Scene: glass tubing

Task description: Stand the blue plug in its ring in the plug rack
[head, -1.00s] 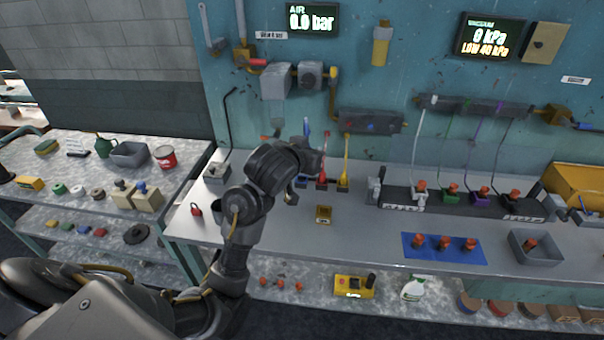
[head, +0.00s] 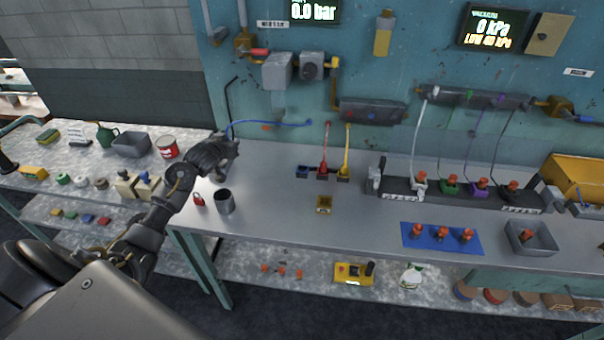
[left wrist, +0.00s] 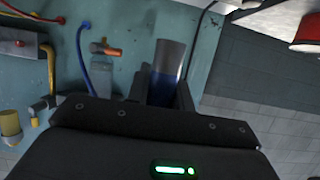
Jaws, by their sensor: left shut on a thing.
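The plug rack (head: 322,174) stands on the bench near the wall. A red plug (head: 322,170) and a yellow plug (head: 344,171) stand in it with their tubes rising. Its blue ring at the left end (head: 303,171) shows no plug. My left gripper (head: 230,146) is over the bench's left end, well left of the rack. The blue tube (head: 270,123) runs from the wall to this gripper. In the left wrist view a grey and dark blue cylinder, seemingly the blue plug (left wrist: 167,66), is between the shut fingers. The fingers hide its lower part. My right gripper is out of view.
A dark grey cup (head: 225,203) and a red padlock (head: 198,199) are on the bench below my left gripper. The bench between cup and rack is clear.

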